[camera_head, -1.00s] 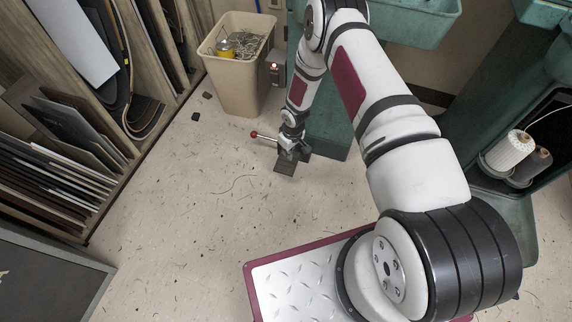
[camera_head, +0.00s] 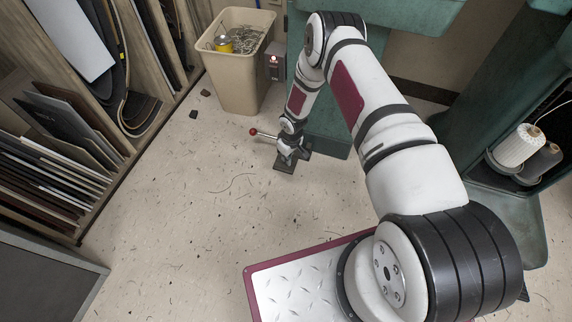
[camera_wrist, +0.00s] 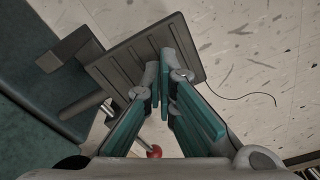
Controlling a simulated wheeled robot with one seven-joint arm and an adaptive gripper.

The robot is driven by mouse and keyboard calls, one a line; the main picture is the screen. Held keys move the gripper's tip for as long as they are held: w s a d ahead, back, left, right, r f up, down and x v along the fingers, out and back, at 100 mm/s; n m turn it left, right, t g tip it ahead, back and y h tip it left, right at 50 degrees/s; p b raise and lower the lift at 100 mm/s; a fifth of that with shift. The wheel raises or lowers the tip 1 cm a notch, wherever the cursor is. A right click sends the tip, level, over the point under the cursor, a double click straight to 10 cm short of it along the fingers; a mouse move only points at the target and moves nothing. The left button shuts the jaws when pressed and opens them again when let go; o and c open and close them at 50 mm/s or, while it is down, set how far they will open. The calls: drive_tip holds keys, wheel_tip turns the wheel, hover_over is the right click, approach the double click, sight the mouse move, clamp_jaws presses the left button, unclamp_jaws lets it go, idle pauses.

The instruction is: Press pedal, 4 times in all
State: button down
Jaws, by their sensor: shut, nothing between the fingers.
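The pedal (camera_head: 284,166) is a dark, flat plate on the floor at the foot of the teal machine. In the wrist view its ridged plate (camera_wrist: 127,62) lies beneath my fingertips. My gripper (camera_head: 291,152) points down over the pedal. In the wrist view my gripper (camera_wrist: 165,77) is shut and empty, its teal-padded fingers together at the tips over the plate's near right part. The fingers hide part of the plate. I cannot tell whether the tips touch it, or how far it is pressed.
A lever with a red ball (camera_head: 253,132) sticks out left, close beside my gripper. A beige bin (camera_head: 238,85) and a small box with a lit lamp (camera_head: 275,66) stand behind. The teal machine base (camera_head: 330,135) is right of the pedal. Open floor lies left and in front.

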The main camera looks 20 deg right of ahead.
sight(293, 168)
drive_tip(key=shift+f, duration=0.2)
drive_tip(key=shift+f, duration=2.2)
drive_tip(key=s+p, duration=0.1)
drive_tip(key=s+d+r+p, duration=0.1)
drive_tip(key=shift+s+d+r, duration=0.1)
drive_tip(key=shift+s+d, duration=0.05)
drive_tip(key=shift+s, duration=0.15)
wheel_tip(293, 168, up, 12)
drive_tip(key=s, duration=0.1)
drive_tip(key=shift+d, duration=0.3)
